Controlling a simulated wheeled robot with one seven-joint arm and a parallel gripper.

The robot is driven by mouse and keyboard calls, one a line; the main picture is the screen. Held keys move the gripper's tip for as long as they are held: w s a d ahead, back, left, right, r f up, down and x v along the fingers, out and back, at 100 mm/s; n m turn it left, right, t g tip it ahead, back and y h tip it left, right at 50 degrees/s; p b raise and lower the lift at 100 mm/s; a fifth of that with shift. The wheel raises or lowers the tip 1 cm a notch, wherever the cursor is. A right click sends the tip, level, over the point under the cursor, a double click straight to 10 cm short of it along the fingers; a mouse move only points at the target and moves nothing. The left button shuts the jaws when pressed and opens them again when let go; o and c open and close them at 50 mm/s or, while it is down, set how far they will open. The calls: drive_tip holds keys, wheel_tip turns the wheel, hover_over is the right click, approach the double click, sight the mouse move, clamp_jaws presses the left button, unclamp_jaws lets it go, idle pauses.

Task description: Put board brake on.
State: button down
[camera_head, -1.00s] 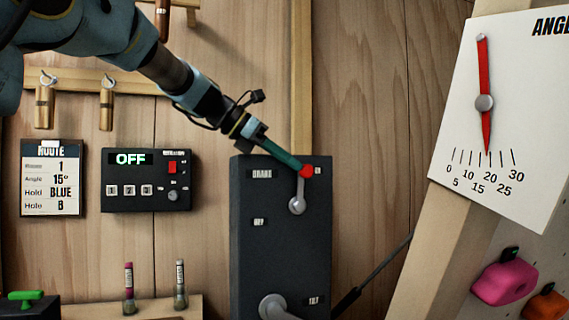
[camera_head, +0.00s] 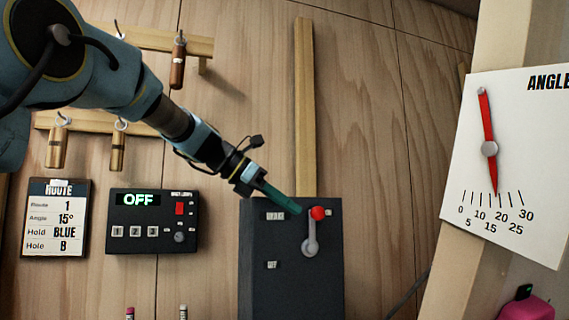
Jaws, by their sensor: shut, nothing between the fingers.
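The brake lever (camera_head: 310,236) is a grey handle with a red knob (camera_head: 318,213), on a dark box (camera_head: 290,270) labelled BRAKE. My gripper (camera_head: 298,208) is shut and empty. Its green fingertips are just left of the red knob; I cannot tell whether they touch it. The angle gauge (camera_head: 500,150) at the right has a red needle (camera_head: 488,140) pointing between 15 and 20.
A black control panel (camera_head: 152,221) reading OFF and a route card (camera_head: 55,217) reading angle 15° hang at the left. A wooden strip (camera_head: 305,110) rises behind the box. A pink hold (camera_head: 525,308) is at lower right.

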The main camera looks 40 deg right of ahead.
wheel_tip(320, 180, up, 10)
drive_tip(key=d, duration=0.2)
idle(0.3)
drive_tip(key=shift+s, duration=0.1)
